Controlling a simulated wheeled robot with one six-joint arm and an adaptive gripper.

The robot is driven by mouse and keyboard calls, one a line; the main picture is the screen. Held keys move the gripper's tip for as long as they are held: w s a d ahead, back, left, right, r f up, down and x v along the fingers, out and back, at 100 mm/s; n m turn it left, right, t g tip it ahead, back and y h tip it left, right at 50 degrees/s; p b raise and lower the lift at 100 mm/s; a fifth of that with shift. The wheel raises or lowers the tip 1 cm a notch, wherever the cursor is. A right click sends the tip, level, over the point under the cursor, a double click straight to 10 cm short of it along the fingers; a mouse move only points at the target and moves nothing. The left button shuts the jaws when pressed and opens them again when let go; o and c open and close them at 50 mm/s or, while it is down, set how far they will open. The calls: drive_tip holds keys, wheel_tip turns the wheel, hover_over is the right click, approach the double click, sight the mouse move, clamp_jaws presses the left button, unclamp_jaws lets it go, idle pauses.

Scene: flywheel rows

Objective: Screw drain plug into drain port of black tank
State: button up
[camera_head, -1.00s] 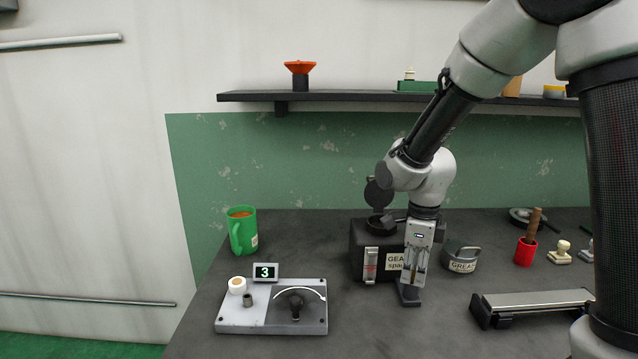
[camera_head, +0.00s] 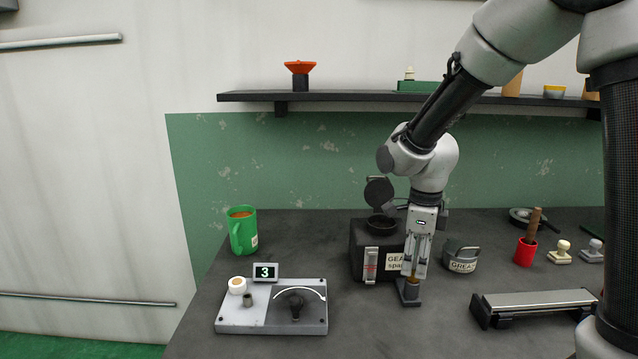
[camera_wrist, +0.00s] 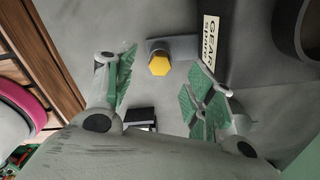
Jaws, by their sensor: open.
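The black tank (camera_head: 364,264) stands upright on the bench, with its lid raised and a white label and a sight gauge on its front. The yellow hex-headed drain plug (camera_wrist: 159,65) sits on a small dark grey block (camera_wrist: 182,46) beside the tank; the block also shows in the head view (camera_head: 408,297). My gripper (camera_head: 414,272) points down above the block, in front of the tank's right side. In the wrist view its fingers (camera_wrist: 160,97) are open, with the plug beyond and between them, not gripped. I cannot make out the drain port.
A grease tin (camera_head: 461,261) stands just right of my gripper. A red cup (camera_head: 525,253) and a long grey tool (camera_head: 535,303) are at right. A shelf (camera_head: 350,97) runs above.

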drive_tip(key=c, duration=0.5)
drive_tip(key=shift+o, duration=0.2)
